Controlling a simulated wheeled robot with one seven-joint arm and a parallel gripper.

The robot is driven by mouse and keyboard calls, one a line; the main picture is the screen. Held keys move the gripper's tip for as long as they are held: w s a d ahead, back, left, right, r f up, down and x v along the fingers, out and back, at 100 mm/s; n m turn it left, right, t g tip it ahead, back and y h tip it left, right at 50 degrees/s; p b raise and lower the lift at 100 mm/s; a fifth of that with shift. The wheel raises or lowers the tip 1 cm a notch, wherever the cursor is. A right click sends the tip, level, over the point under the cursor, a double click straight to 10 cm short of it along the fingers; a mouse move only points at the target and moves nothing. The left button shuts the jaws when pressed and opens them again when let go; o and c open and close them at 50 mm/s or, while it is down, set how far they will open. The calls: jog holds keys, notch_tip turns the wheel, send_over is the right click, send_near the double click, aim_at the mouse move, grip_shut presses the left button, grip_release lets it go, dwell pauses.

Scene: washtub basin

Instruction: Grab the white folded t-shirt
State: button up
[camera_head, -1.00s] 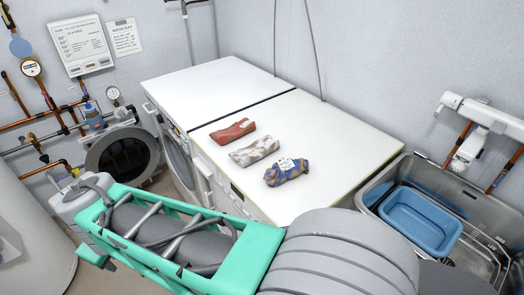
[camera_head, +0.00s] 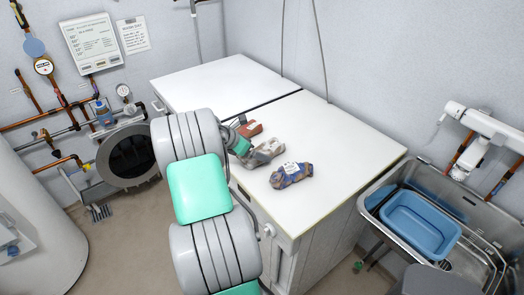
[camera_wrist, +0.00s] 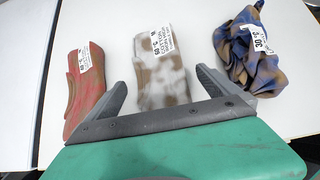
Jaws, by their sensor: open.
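The folded white t-shirt (camera_head: 269,149), blotched with brown, lies on the white worktop between two other cloth items. In the wrist view the t-shirt (camera_wrist: 161,72) has a white paper label and lies upright in the picture. My gripper (camera_wrist: 157,68) is open, with one finger at each side of the t-shirt's near part. Whether the fingers touch it I cannot tell. In the head view my gripper is over the near left end of the t-shirt and partly hides it.
A red folded cloth (camera_wrist: 87,91) lies left of the t-shirt, close to my left finger. A crumpled blue and brown cloth (camera_head: 290,174) lies to the right. The worktop (camera_head: 335,145) is clear behind. A sink with a blue basin (camera_head: 420,223) stands at the right.

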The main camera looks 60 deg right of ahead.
jog(key=x, duration=0.3)
jog(key=shift+d+f, duration=0.1)
jog(key=shift+f, duration=0.1)
jog(key=c, duration=1.5)
